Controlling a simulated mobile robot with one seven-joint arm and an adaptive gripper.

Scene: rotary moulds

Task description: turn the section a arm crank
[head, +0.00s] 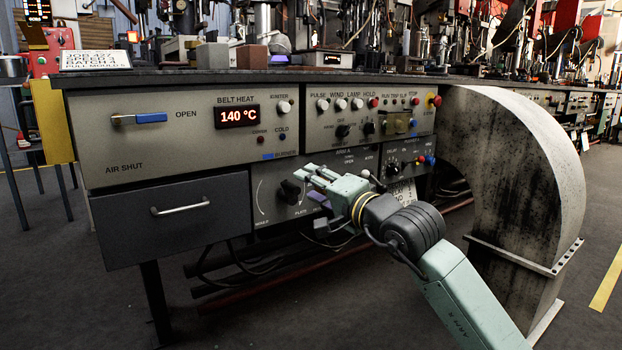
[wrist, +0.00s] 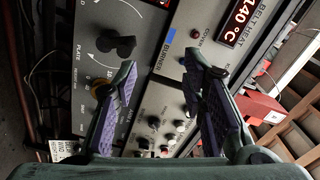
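My gripper (head: 314,183) is open and empty in front of the lower middle panel in the head view. In the wrist view my gripper (wrist: 160,72) shows its two purple-padded fingers well apart, with nothing between them. The panel (head: 265,211) carries an "ARM A" label, partly readable above my gripper. A black knob (head: 290,192) with a curved mould-to-plate scale sits just left of my fingertips. The same black knob (wrist: 117,45) is outside the left finger in the wrist view. A brass-coloured round part (wrist: 99,89) is mostly hidden behind that finger. I cannot clearly tell which part is the crank.
A dark drawer (head: 178,215) is at lower left, below the air shut handle (head: 140,118). The belt heat display (head: 237,115) reads 140 °C. Small knobs and switches fill the panel above my gripper. A large curved duct (head: 512,160) stands right of my arm.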

